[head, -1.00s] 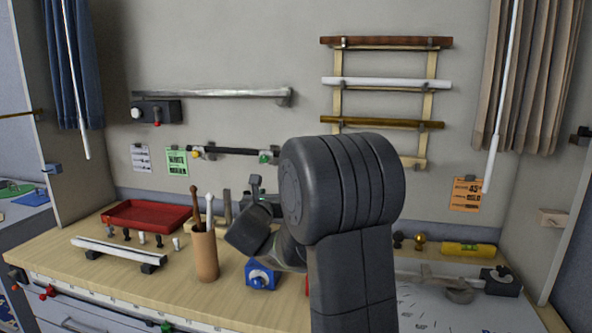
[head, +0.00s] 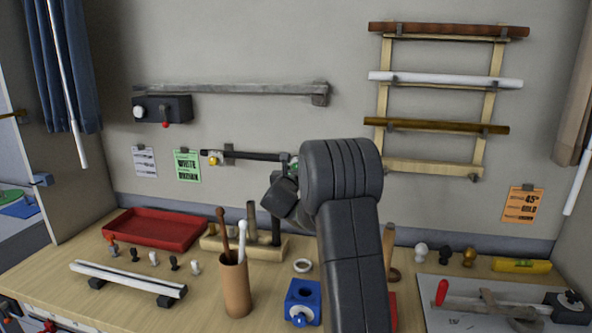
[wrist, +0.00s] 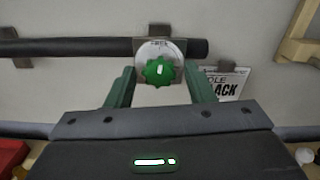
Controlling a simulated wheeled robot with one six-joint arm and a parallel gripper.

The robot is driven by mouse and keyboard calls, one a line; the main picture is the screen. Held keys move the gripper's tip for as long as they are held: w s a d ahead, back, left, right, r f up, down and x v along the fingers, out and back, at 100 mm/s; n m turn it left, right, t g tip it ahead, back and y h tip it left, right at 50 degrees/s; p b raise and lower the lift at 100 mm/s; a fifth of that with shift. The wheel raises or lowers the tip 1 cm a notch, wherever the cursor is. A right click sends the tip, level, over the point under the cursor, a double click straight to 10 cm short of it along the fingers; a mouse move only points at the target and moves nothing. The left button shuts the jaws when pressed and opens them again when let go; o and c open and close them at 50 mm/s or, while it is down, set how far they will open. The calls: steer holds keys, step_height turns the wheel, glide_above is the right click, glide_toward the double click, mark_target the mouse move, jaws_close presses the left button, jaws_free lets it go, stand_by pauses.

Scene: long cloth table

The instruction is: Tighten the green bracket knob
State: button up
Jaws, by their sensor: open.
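The green bracket knob (wrist: 158,71) is a lobed knob with a white mark, in front of a round pale dial at the end of the dark bar (wrist: 100,47). In the wrist view my gripper (wrist: 160,76) is open, its green fingers on either side of the knob. A gap shows between each finger and the knob; I cannot tell how deep the fingertips reach. In the head view the dark bar (head: 258,155) hangs on the wall, and my arm hides most of the green knob and my gripper.
A yellow knob (head: 214,158) is at the bar's left end. Below stand a red tray (head: 153,230), a brown cup of sticks (head: 235,290) and a blue block (head: 302,300). A rack of poles (head: 438,82) hangs to the right. A white card (wrist: 232,84) is beside the knob.

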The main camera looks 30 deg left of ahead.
steer(key=c, duration=1)
